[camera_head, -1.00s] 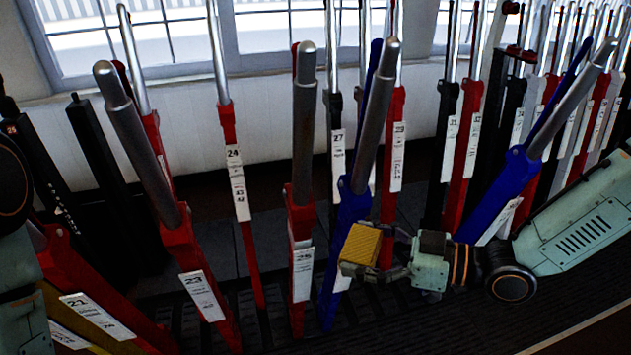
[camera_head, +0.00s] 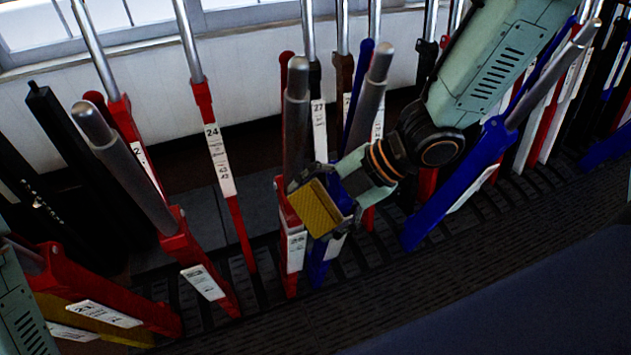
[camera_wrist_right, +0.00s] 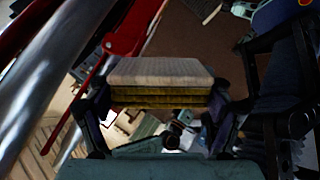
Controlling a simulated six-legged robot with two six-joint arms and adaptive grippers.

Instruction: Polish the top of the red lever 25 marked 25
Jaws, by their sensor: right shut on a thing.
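The red lever 25 (camera_head: 297,105) stands near the middle of the head view, with a grey metal handle and rounded top. Its white plate (camera_head: 296,250) is low on the red part, and the number is hard to read now. My right gripper (camera_head: 322,205) is shut on a yellow sponge (camera_head: 313,212), which overlaps the lever's red part, well below its top. I cannot tell whether they touch. In the right wrist view the sponge (camera_wrist_right: 160,85) sits between the fingers, with a pale face and yellow layered edge. My left gripper is not in view.
A blue lever (camera_head: 368,100) stands just right of lever 25, behind my right wrist. Red lever 24 (camera_head: 218,150) and another red lever (camera_head: 172,240) stand left. A second blue lever (camera_head: 470,180) is right of my arm. Dark floor (camera_head: 330,325) is open in front.

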